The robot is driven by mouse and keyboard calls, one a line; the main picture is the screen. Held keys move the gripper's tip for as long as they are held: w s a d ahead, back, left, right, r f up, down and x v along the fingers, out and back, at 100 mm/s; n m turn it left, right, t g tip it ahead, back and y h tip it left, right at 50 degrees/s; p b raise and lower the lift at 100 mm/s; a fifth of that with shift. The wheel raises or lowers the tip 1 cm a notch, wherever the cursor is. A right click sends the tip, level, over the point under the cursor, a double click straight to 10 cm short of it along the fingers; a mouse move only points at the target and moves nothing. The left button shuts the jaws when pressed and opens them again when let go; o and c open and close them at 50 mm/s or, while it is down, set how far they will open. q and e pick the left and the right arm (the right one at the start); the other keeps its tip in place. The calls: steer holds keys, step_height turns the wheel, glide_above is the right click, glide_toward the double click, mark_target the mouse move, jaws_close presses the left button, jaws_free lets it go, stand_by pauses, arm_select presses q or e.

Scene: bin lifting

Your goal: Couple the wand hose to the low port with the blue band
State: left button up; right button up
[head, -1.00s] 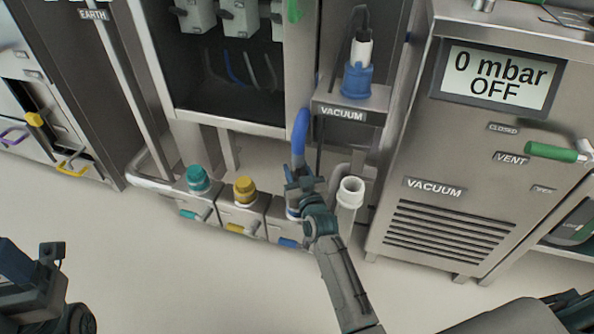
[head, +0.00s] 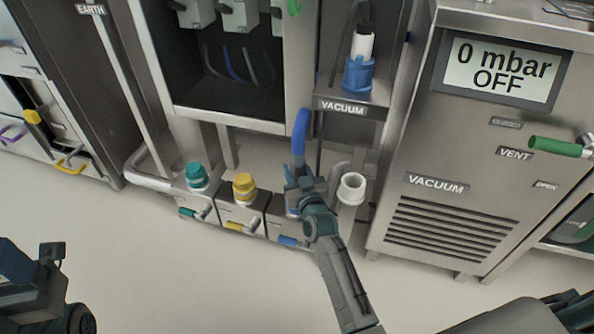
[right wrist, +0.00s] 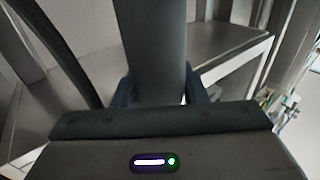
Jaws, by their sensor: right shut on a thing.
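My right gripper (head: 299,186) is shut on the blue hose (head: 300,132) just above the low row of ports. The hose bends upward from the gripper. In the right wrist view a thick dark tube, likely this hose, stands between the fingers (right wrist: 160,92). The low port with the blue band (head: 291,211) is mostly hidden behind my gripper; its blue lever (head: 289,241) shows below. I cannot tell whether the hose end touches this port. My left gripper (head: 52,254) is at the lower left, away from the ports; its jaws are unclear.
Teal-capped (head: 196,176) and yellow-capped (head: 244,187) ports stand left of the blue one. An open white pipe mouth (head: 352,186) stands close on the right. Above is a vacuum shelf with a blue cup (head: 359,76). The vacuum cabinet (head: 392,205) bounds the right. The front floor is clear.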

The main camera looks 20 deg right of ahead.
steer(key=shift+f, duration=0.25)
stand_by(0.5)
steer(key=o, duration=1.4)
steer(key=shift+c, duration=0.2)
steer(key=shift+f, duration=0.1)
steer(key=shift+s, duration=0.1)
steer(key=s+b, duration=0.3)
steer(key=s, duration=0.7)
steer(key=shift+s+f, duration=0.25)
steer(key=shift+s, duration=0.1)
